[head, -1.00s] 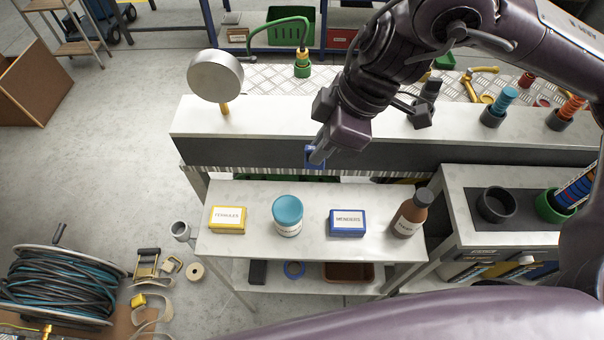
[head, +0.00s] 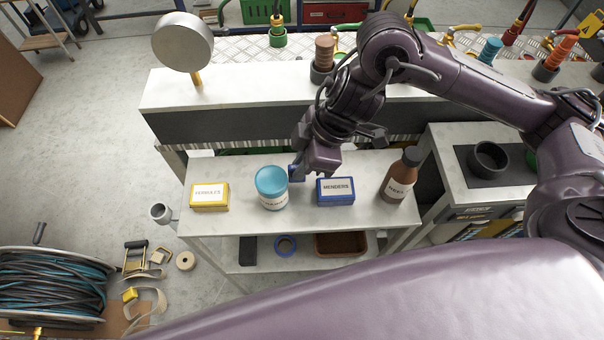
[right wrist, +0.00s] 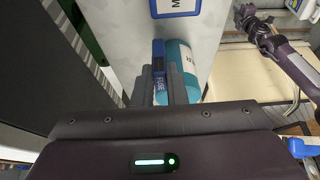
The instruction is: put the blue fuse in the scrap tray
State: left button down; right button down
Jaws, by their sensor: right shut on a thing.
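The blue fuse (head: 292,172) is in my right gripper (head: 296,172), behind and between the teal-lidded can (head: 271,187) and the blue-and-white MENDERS box (head: 335,191). In the right wrist view the grey fingers (right wrist: 166,82) are shut on the fuse (right wrist: 158,56), close beside the can (right wrist: 187,68). A brown tray (head: 341,245) lies on the lower shelf under the bench; I see no label, so I cannot tell whether it is the scrap tray. A purple arm in the right wrist view ends in a small dark gripper (right wrist: 247,22), probably my left; its jaws are unclear.
The yellow FERRULES box (head: 209,197) and a brown bottle (head: 401,176) share the upper shelf. A blue ring (head: 286,246) and dark block (head: 248,250) lie on the lower shelf. A raised ledge (head: 240,94) runs behind; a hose reel (head: 52,285) stands at left.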

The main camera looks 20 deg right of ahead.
jog(key=shift+f+b, duration=0.55)
jog(key=shift+f, duration=1.25)
jog(key=shift+f, duration=0.2)
jog(key=c, duration=1.5)
grip_release()
jog(key=shift+o, duration=0.2)
